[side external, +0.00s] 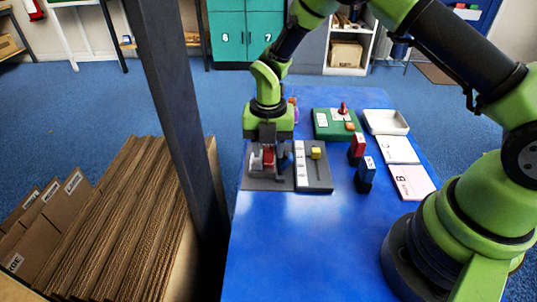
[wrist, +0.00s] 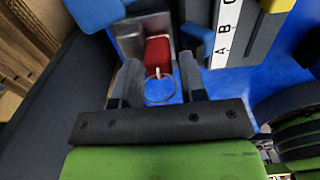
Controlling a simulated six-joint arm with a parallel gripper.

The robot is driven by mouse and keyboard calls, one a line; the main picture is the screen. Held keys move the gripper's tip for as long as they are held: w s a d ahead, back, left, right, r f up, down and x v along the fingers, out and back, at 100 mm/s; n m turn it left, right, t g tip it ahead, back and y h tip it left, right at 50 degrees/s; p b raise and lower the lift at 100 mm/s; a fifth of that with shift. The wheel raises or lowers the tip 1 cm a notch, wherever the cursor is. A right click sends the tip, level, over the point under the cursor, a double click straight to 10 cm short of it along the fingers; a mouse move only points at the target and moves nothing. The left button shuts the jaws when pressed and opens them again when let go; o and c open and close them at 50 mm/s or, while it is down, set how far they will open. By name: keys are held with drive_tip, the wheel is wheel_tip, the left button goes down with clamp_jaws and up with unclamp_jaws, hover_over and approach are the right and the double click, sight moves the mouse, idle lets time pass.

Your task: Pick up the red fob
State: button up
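The red fob (wrist: 158,53) shows in the wrist view, with a thin metal ring (wrist: 160,89) at its near end. It lies in front of a grey metal-looking surface. In the side external view the red fob (side external: 268,155) is partly hidden below my gripper. My gripper (wrist: 160,64) is open, with one dark finger on each side of the fob's near end and a gap on both sides. In the side external view my gripper (side external: 269,158) points down over a dark grey base (side external: 265,184). Whether the fingertips reach the fob's depth is unclear.
A blue piece (wrist: 95,12) is close at upper left. A lettered panel (side external: 314,180) with a yellow knob (side external: 316,152) stands right beside the base. A dark post (side external: 180,110) is at left. The front table is clear.

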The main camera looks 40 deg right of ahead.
clamp_jaws()
